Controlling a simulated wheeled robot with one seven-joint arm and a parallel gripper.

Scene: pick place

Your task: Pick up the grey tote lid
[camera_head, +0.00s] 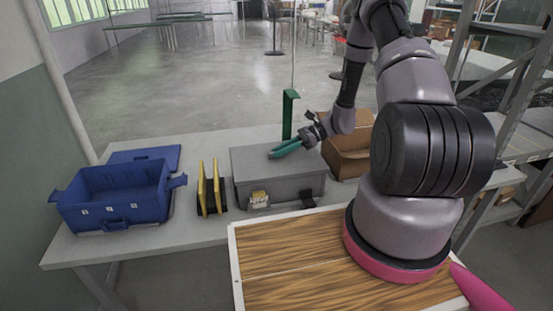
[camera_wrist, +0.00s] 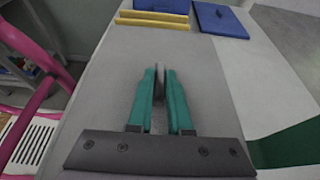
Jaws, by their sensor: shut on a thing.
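The grey tote lid (camera_head: 255,158) lies flat on top of the grey tote (camera_head: 285,187), left of centre in the head view. In the wrist view the lid (camera_wrist: 205,85) fills the area under and around the fingers. My gripper (camera_head: 274,154), with teal fingers, reaches in from the right over the lid. In the wrist view my gripper (camera_wrist: 160,75) is shut on a thin dark upright piece between its fingers, apparently the lid's handle. The fingers hide most of that piece. I cannot see a gap between lid and tote.
A blue tote (camera_head: 115,195) stands at the left of the grey table (camera_head: 215,234), with a blue lid (camera_head: 150,156) behind it. Yellow upright plates (camera_head: 209,190) stand beside the grey tote. A cardboard box (camera_head: 347,158) is at right, and a green post (camera_head: 289,112) rises behind.

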